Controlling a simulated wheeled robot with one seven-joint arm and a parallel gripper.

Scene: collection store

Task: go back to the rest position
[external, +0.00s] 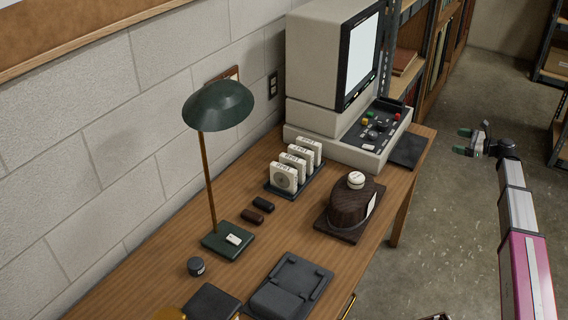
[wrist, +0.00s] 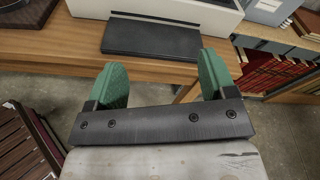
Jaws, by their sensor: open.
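My gripper (external: 468,142) is at the right in the external view, held over the floor beyond the desk's right edge. Its two green fingers also show in the wrist view (wrist: 162,85). They stand wide apart with nothing between them. The arm reaches up from the lower right corner of the external view. The gripper is apart from the wooden desk (external: 150,268) and touches nothing.
On the desk are a green lamp (external: 218,105), a beige machine with a screen (external: 315,62), a rack of reels (external: 290,175), a dark wooden block (external: 350,205) and a dark flat pad (external: 407,151). Shelves stand behind.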

